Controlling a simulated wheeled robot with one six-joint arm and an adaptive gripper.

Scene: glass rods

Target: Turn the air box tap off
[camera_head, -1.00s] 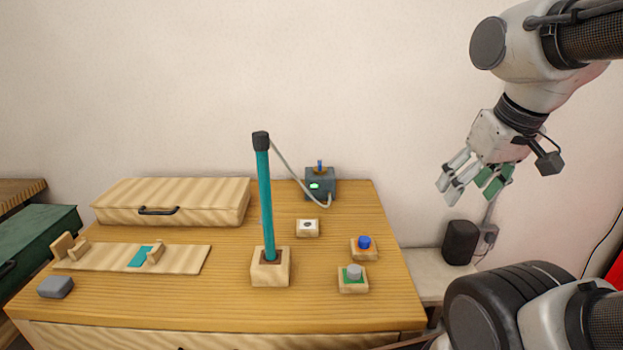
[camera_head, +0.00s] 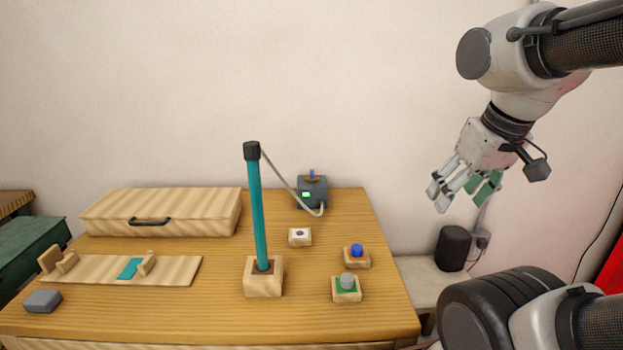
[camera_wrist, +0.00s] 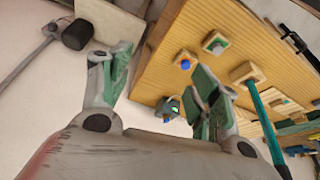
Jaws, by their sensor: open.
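The air box (camera_head: 319,196) is a dark grey box at the back right of the table, with a lit green display on its front. Its tap (camera_head: 311,174) is a small blue handle standing upright on a brass-coloured base on top. A grey hose runs from the box to the black cap of a teal tube (camera_head: 259,215) in a wooden block. My gripper (camera_head: 455,192) is open and empty, in the air to the right of the table and apart from the box. The wrist view shows the air box (camera_wrist: 172,104) beyond the spread fingers (camera_wrist: 158,88).
Wooden blocks with a blue knob (camera_head: 357,250), a grey knob (camera_head: 347,281) and a white top (camera_head: 300,235) stand on the right half. A wooden case (camera_head: 165,212) and a rack board (camera_head: 175,271) lie left. A black speaker-like object (camera_head: 452,248) stands right of the table.

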